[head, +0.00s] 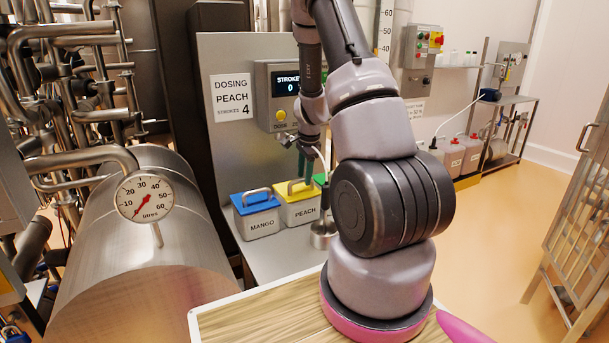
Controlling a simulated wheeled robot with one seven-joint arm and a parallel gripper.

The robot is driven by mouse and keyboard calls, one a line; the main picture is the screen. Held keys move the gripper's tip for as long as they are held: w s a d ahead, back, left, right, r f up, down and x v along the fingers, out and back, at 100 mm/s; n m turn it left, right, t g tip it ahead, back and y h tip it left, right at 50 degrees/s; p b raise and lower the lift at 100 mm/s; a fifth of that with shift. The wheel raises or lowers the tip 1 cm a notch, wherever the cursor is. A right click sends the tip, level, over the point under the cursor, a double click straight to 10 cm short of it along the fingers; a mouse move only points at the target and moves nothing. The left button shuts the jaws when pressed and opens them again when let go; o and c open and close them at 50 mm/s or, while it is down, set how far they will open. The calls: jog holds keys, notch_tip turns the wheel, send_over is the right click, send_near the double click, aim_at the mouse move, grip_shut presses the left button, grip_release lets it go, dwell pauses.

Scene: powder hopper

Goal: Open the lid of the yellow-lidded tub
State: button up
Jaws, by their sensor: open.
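The yellow-lidded tub (299,212) is a white tub labelled PEACH, standing upright on the grey bench in the head view. Its yellow lid (286,196) is on, with a metal bar handle (301,186) across the top. My gripper (304,170) points down just above this lid, close to the handle. Its jaws are open. At this size I cannot tell whether the fingers touch the handle or straddle it. My arm hides part of the area to the right of the tub.
A blue-lidded MANGO tub (261,224) stands close on the left, and a green lid (320,179) shows on the right. Behind is a dosing panel (283,97) reading STROKES 0, with a sign (232,98) saying PEACH, strokes 4.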

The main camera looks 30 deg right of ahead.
jog(key=shift+c, duration=0.2)
grip_shut()
dwell(1.3)
